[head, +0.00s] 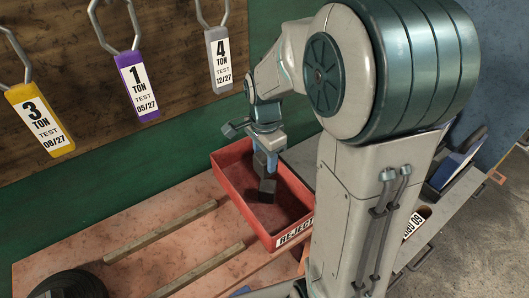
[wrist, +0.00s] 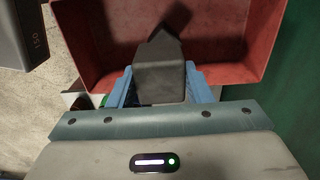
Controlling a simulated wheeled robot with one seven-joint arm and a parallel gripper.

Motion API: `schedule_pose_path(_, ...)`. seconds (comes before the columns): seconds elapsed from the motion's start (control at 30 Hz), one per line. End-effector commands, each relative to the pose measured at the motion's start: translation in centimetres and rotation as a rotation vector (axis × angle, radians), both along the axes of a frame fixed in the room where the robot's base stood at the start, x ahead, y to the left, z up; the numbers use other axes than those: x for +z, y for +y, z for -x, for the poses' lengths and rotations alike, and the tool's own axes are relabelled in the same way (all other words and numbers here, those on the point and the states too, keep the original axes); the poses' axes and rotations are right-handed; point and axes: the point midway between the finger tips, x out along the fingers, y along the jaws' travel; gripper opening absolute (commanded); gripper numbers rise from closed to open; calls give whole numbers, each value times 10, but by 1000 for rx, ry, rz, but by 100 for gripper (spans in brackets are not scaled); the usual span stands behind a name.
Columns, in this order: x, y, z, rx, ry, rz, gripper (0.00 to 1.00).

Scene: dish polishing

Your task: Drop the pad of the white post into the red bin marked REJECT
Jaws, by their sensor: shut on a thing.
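My gripper (head: 266,140) is over the red bin (head: 232,190) marked REJECT (head: 295,232). Its blue fingers (wrist: 160,88) are shut on a dark grey pad (wrist: 158,68), which also shows in the head view (head: 260,163). The pad hangs within the bin's outline in both views. A darker shape lies just below it in the head view; I cannot tell whether it is part of the pad, another block or shadow. The bin's floor and walls show beyond the pad in the wrist view (wrist: 230,60). I cannot make out the white post.
The bin stands on a reddish bench (head: 130,215) with two wooden strips (head: 205,268) to its left. A dark round thing (head: 70,285) sits at lower left. Tags hang on the wall board: yellow (head: 40,120), purple (head: 137,88), grey (head: 218,60). My arm hides much of the right.

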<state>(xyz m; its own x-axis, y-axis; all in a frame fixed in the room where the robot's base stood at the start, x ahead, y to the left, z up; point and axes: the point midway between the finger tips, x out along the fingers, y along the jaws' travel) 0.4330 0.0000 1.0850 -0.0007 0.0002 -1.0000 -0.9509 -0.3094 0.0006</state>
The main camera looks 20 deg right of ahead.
Motion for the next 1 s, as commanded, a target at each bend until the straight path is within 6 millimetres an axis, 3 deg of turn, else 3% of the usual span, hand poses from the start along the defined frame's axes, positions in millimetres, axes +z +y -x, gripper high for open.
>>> schedule_pose_path(0.1,-15,0,0,0,0,0,18)
schedule_pose_path(0.43,-16,0,0,0,0,0,18)
schedule_pose_path(0.47,-16,0,0,0,0,0,54)
schedule_pose_path(0.53,-16,0,0,0,0,0,71)
schedule_pose_path(0.83,-15,0,0,0,-1,0,71)
schedule_pose_path(1.0,2,0,-1,0,-5,0,71)
